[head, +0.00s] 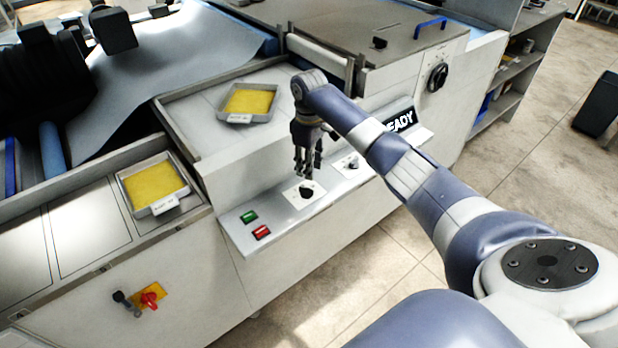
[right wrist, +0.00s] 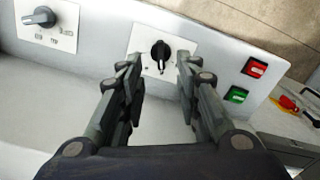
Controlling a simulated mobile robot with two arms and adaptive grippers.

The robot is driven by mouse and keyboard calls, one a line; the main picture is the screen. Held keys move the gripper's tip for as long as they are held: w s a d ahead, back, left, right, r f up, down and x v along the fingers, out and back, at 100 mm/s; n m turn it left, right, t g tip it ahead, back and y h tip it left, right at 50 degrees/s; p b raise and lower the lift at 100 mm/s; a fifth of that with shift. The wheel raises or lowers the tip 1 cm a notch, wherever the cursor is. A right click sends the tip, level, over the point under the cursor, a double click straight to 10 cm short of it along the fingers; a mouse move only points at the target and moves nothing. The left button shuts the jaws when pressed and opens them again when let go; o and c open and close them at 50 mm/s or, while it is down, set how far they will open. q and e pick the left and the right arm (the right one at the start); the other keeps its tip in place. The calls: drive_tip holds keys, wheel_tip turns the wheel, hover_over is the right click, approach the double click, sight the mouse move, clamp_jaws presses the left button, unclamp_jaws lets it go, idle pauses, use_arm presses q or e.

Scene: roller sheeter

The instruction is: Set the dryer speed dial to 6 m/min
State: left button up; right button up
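My right gripper (head: 307,168) is open and points down just above a black knob (head: 306,191) on a white plate. In the right wrist view the same knob (right wrist: 160,52) shows between the two spread fingertips, with gaps on both sides. Its white pointer mark faces down in that view. A second dial (head: 350,163) sits farther along the grey control ledge; it shows at the upper left of the right wrist view (right wrist: 42,17) with a grey pointer knob. The scale markings are too small to read, so I cannot tell which dial sets dryer speed. My left gripper is not in view.
Green (head: 249,216) and red (head: 261,232) buttons sit near the knob. Trays with yellow contents (head: 277,104) (head: 181,205) rest on the machine. A red rotary switch (head: 150,299) is on the front. Floor is clear in front.

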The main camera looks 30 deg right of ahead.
drive_tip(key=shift+r, duration=1.65)
drive_tip(key=shift+f, duration=0.1)
